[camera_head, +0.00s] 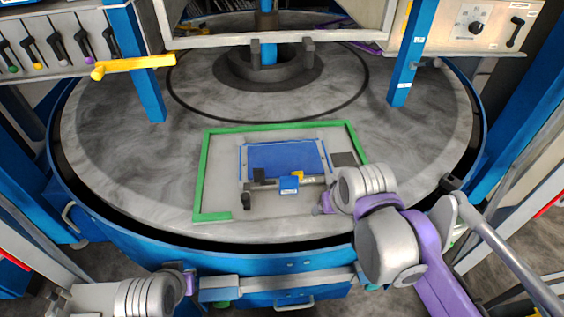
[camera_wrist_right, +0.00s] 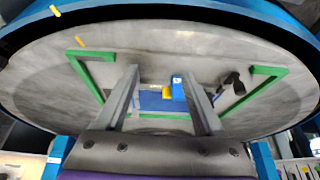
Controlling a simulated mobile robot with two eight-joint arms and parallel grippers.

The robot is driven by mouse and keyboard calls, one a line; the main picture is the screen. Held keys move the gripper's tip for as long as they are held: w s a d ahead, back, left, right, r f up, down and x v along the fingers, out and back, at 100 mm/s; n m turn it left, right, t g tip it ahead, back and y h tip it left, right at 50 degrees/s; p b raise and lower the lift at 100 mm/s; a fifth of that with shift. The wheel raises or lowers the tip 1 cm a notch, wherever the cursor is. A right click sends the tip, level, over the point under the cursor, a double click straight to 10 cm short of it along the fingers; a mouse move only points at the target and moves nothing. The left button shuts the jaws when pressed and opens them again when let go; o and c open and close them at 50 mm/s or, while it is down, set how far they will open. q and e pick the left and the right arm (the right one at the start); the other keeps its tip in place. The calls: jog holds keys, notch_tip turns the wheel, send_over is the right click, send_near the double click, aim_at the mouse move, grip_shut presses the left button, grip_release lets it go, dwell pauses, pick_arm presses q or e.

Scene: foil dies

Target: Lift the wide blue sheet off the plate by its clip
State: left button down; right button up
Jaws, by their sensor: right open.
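The wide blue sheet (camera_head: 285,158) lies on the grey plate (camera_head: 222,175), inside a green border. A blue clip block (camera_head: 289,186) with a yellow part sits at the sheet's near edge. In the right wrist view the blue block (camera_wrist_right: 178,88) and yellow part (camera_wrist_right: 168,96) appear between the fingers of my right gripper (camera_wrist_right: 160,75), with the sheet (camera_wrist_right: 152,101) behind. The right gripper is open and does not visibly grip the clip. My left gripper (camera_head: 214,284) is low at the bottom left, away from the plate; its jaws are unclear.
A black handle-like piece (camera_head: 247,200) stands left of the clip. A dark square (camera_head: 343,159) lies right of the sheet. Blue posts (camera_head: 404,65) and a yellow lever (camera_head: 130,66) stand around the round table (camera_head: 120,150). The table's left side is clear.

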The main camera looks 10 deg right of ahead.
jog(key=shift+o, duration=0.3)
jog(key=w+a+r+g+b, duration=0.1)
jog(key=w+a+r, duration=0.3)
jog(key=w, duration=0.6)
jog(key=shift+a+r+g, duration=0.2)
jog(key=shift+r+g, duration=0.2)
jog(key=shift+r, duration=0.35)
jog(key=g+b, duration=0.2)
jog(key=g, duration=0.1)
send_near(259, 169)
jog(key=shift+w+f, duration=0.15)
jog(key=shift+w, duration=0.35)
notch_tip(259, 169, down, 5)
jog(key=shift+s+f+b, duration=0.1)
jog(key=shift+f+b, duration=0.05)
jog(key=shift+b, duration=0.9)
notch_tip(259, 169, down, 4)
jog(key=shift+a+f+b, duration=0.2)
jog(key=shift+b, duration=0.4)
jog(key=shift+f, duration=0.45)
jog(key=shift+c, duration=0.7)
pick_arm(q)
jog(key=s+f, duration=0.4)
jog(key=f, duration=0.5)
jog(key=shift+s+f+g, duration=0.15)
jog(key=shift+f+g, duration=0.2)
jog(key=shift+g, duration=0.05)
pick_arm(e)
grip_shut()
